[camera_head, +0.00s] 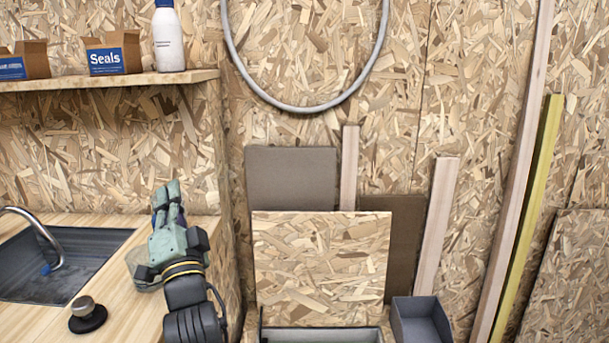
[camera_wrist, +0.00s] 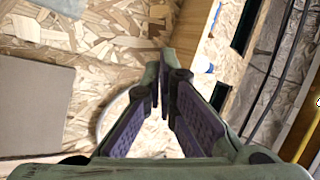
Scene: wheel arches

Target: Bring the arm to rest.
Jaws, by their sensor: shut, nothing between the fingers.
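My gripper (camera_head: 168,200) is raised over the right end of the wooden counter (camera_head: 120,250) in the head view, its fingers pointing up and away toward the chipboard wall. In the wrist view my gripper (camera_wrist: 160,75) shows its two purple-padded fingers drawn together at the tips, with nothing between them. My arm comes up from the bottom of the head view and covers part of the counter's right edge.
A shelf (camera_head: 130,79) with a white bottle (camera_head: 167,40) and open boxes, one a Seals box (camera_head: 112,55), is above. A sink (camera_head: 60,265) and a dark knob (camera_head: 88,314) are left. Boards, posts and a grey bin (camera_head: 420,318) stand right.

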